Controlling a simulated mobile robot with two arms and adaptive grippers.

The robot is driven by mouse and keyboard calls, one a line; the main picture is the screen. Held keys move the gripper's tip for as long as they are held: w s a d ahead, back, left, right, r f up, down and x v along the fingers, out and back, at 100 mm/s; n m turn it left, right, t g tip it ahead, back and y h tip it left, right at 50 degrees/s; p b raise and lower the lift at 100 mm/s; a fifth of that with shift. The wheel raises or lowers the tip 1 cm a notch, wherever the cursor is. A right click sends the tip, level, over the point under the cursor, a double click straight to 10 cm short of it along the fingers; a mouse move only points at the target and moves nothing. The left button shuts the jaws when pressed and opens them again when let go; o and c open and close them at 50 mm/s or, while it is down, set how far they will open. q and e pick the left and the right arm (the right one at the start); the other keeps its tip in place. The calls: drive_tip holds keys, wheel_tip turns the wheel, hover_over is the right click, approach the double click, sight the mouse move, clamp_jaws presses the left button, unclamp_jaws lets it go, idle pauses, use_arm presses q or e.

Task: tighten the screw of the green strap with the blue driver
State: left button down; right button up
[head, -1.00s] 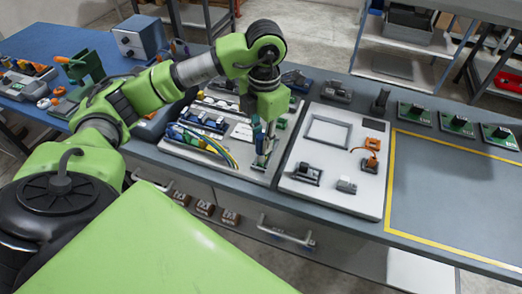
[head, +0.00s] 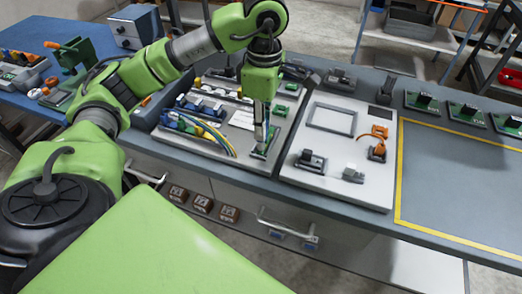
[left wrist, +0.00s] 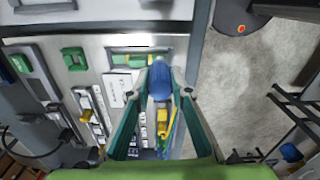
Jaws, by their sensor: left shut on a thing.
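My left gripper (head: 262,130) points down over the grey panel at the table's front edge. It also shows in the left wrist view (left wrist: 164,90), shut on the blue driver (left wrist: 161,80), whose rounded handle lies between the fingers. A green strap (left wrist: 133,57) lies on the panel just beyond the driver's handle in that view; it also shows beneath the gripper in the head view (head: 269,143). The driver's tip and the strap's screw are too small or hidden, so I cannot tell whether they touch. My right gripper is not in view.
Yellow and blue cables (head: 217,138) lie left of the gripper. A lighter board (head: 315,178) with a frame, grey clamps and an orange clip (head: 379,132) stands to the right. The yellow-outlined area (head: 455,190) is clear. Another green part (left wrist: 74,58) lies on the panel.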

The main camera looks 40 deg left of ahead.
use_arm(q)
drive_tip(key=shift+f+m+b, duration=0.2)
drive_tip(key=shift+m+b, duration=0.35)
drive_tip(key=shift+m, duration=0.15)
drive_tip(key=m+b, duration=0.1)
drive_tip(key=m, duration=0.1)
drive_tip(key=shift+m, duration=0.3)
drive_tip(key=m, duration=0.3)
drive_tip(key=shift+r, duration=0.1)
drive_tip(key=m+b, duration=0.1)
drive_tip(key=m, duration=0.1)
drive_tip(key=shift+s+m, duration=0.1)
drive_tip(key=shift+m, duration=0.3)
drive_tip(key=m, duration=0.4)
drive_tip(key=shift+b, duration=0.35)
drive_tip(key=shift+r+p, duration=0.8)
drive_tip(key=shift+r, duration=0.1)
